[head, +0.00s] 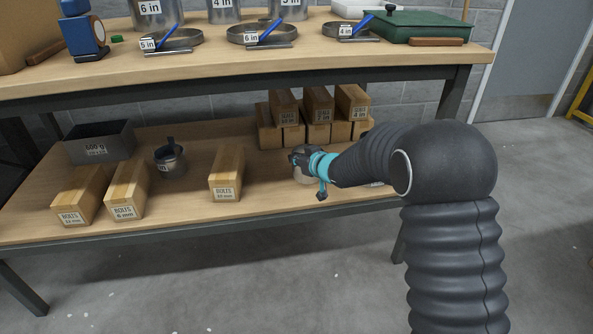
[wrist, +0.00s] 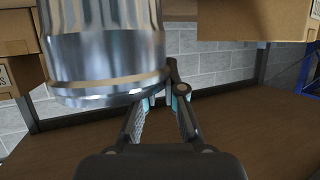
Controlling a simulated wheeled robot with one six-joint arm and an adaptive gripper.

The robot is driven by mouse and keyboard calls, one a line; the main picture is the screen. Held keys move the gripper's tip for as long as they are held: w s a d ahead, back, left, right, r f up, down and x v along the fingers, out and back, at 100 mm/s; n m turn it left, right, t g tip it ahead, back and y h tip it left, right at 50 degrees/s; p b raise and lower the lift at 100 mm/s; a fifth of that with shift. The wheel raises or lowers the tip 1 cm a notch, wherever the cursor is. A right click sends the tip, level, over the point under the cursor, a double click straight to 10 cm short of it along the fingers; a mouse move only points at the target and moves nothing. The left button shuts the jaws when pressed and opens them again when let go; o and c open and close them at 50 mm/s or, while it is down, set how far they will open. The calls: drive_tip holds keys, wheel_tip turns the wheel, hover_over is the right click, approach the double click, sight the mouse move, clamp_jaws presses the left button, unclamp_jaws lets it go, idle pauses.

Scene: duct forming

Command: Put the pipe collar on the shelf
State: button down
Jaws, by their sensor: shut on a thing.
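The pipe collar is a shiny metal cylinder with a raised band near one end. It fills the upper left of the wrist view (wrist: 105,50). My gripper (wrist: 162,95) is shut on its edge, and the collar partly hides the fingertips. In the head view my gripper (head: 297,160) is low over the right half of the bench's lower shelf (head: 262,208). I cannot tell whether the collar touches the shelf.
Stacked cartons (head: 318,107) stand behind my gripper. A bolts carton (head: 227,174) is close to its left. Further left are a small metal pot (head: 170,161), more cartons (head: 127,190) and a grey bin (head: 99,142). The worktop (head: 215,75) overhangs the shelf.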

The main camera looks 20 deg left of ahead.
wheel_tip(320, 180, down, 4)
drive_tip(key=shift+b, duration=0.55)
drive_tip(key=c, duration=1.2)
unclamp_jaws()
drive_tip(key=shift+r, duration=0.1)
drive_tip(key=shift+s+d+r, duration=0.15)
drive_tip(key=shift+s+d, duration=0.05)
drive_tip(key=shift+d, duration=0.1)
drive_tip(key=p+v, duration=0.1)
drive_tip(key=v, duration=1)
drive_tip(key=shift+s+d, duration=0.1)
drive_tip(key=shift+s, duration=0.05)
